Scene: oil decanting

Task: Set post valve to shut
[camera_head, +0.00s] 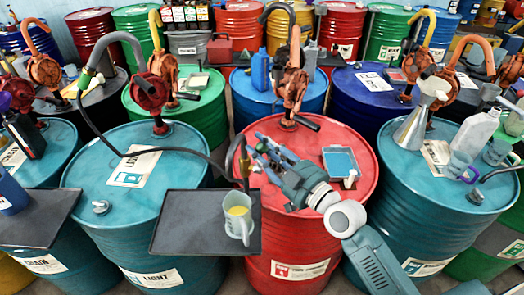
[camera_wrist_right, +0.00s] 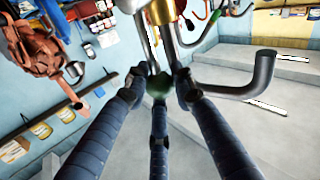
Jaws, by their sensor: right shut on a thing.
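My right gripper (camera_head: 262,146) reaches in from the lower right over the red drum (camera_head: 335,215). In the right wrist view its fingers (camera_wrist_right: 158,85) are shut on a small dark green knob-like part, taken as the post valve, mostly hidden between the fingertips. A brass and silver pipe stands just behind it. In the head view a thin post with a brass-coloured part (camera_head: 245,168) stands beside the fingertips; the valve's setting cannot be told. A clear jug (camera_head: 238,222) with yellow oil stands below on a dark tray (camera_head: 175,235). My left gripper is not in view.
A dark hose (camera_head: 105,140) runs from the red pump (camera_head: 150,90) toward the post. An orange pump (camera_head: 291,85) stands behind my gripper. A blue pad (camera_head: 341,160) lies on the red drum. A metal funnel (camera_head: 412,128) and clear containers (camera_head: 475,132) stand at right.

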